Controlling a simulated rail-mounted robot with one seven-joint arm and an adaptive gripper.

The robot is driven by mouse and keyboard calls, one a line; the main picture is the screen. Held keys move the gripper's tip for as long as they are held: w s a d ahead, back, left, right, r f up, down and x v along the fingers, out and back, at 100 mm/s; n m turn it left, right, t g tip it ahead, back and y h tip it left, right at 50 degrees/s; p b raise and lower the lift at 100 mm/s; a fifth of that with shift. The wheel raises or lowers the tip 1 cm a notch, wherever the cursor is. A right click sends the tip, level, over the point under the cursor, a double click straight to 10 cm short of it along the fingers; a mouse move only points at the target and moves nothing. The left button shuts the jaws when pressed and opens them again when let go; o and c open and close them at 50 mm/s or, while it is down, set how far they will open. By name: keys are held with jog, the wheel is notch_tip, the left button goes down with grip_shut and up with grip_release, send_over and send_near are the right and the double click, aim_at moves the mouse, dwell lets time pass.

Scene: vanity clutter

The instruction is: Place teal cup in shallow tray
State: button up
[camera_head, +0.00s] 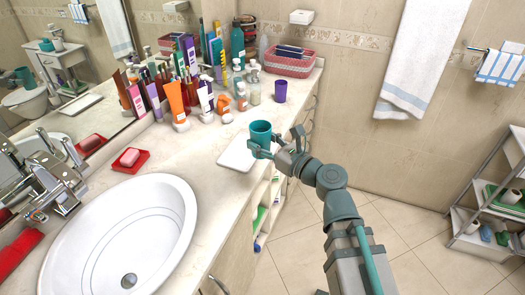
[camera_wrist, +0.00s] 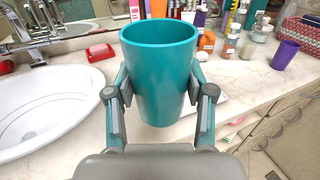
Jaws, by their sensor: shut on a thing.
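The teal cup (camera_head: 261,132) is upright between the fingers of my gripper (camera_head: 267,147) in the head view. It also fills the middle of the wrist view (camera_wrist: 158,70), with a finger on each side. My gripper (camera_wrist: 158,100) is shut on the cup. The shallow white tray (camera_head: 238,154) lies on the counter near its front edge. The cup appears over the tray's right part in the head view; the height between them is hard to tell. In the wrist view the tray (camera_wrist: 209,103) is mostly hidden behind the cup and fingers.
The sink (camera_head: 120,240) is at the left, with a red soap dish (camera_head: 131,161) behind it. Several bottles and tubes, including an orange tube (camera_head: 176,101), crowd the counter's back. A purple cup (camera_head: 280,91) and pink basket (camera_head: 289,64) stand farther along. Bare counter surrounds the tray's left side.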

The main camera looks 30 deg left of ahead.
jog(key=w+a+f, duration=0.2)
jog(key=a+f, duration=0.1)
jog(key=a, duration=0.1)
jog(key=w+a+f+p, duration=0.1)
jog(key=a+f, duration=0.2)
jog(key=a, duration=0.1)
jog(key=w+a+f, duration=0.2)
jog(key=a+f, duration=0.1)
jog(key=a, duration=0.1)
jog(key=shift+w+a+f+p, duration=0.15)
jog(key=shift+w+a+p, duration=0.15)
jog(key=shift+a, duration=0.05)
jog(key=f, duration=0.2)
jog(key=shift+w+a+f+p, duration=0.15)
jog(key=shift+a+f+p, duration=0.1)
jog(key=shift+f+p, duration=0.1)
jog(key=shift+f, duration=0.5)
jog(key=shift+f, duration=0.1)
jog(key=o, duration=1.3)
jog(key=shift+c, duration=0.2)
